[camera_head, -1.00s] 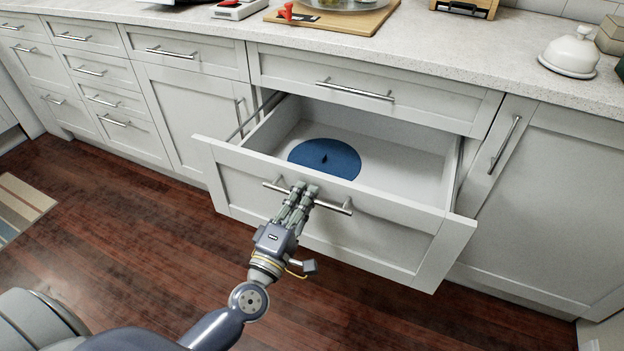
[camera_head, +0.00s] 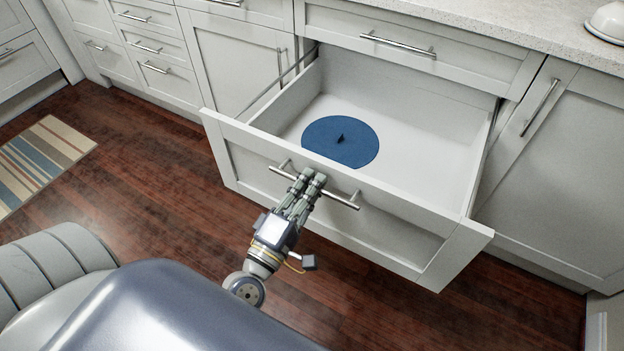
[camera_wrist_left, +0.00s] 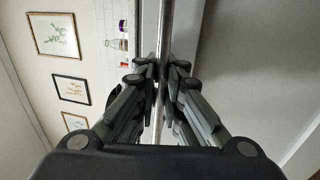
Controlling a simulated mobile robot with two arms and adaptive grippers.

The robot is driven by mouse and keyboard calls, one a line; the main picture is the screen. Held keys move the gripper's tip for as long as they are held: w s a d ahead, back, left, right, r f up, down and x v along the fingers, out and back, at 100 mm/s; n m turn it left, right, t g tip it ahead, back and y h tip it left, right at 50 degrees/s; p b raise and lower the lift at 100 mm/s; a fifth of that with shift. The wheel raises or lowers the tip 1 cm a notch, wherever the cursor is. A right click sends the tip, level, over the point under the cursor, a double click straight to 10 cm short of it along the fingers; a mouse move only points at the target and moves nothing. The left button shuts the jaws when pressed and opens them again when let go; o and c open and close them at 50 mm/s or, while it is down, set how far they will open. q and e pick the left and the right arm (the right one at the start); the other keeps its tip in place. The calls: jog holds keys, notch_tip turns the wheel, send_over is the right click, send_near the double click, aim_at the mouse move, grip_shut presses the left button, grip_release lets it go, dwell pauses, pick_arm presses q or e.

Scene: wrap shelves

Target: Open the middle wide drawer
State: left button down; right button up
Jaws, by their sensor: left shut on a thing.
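The middle wide drawer (camera_head: 400,232) is pulled well out below a closed wide drawer (camera_head: 420,35). Its white inside holds a round blue lid-like thing (camera_head: 342,142) with a small dark knob. My left gripper (camera_head: 312,178) is shut on the drawer's bar handle (camera_head: 340,200), near its middle. In the left wrist view the fingers (camera_wrist_left: 161,72) close around the handle bar (camera_wrist_left: 162,45). My right gripper is not in view.
A closed cabinet door (camera_head: 560,170) stands to the right and another (camera_head: 235,75) to the left. The dark wooden floor (camera_head: 150,185) is clear in front, with a striped rug (camera_head: 40,160) at the left.

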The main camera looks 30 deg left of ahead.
pick_arm(q)
jog(key=shift+f, duration=0.1)
jog(key=c, duration=1.7)
grip_release()
jog(key=s+f, duration=0.2)
jog(key=s, duration=0.9)
jog(key=shift+s+a+f, duration=0.15)
jog(key=shift+s+a, duration=0.05)
jog(key=shift+s, duration=0.2)
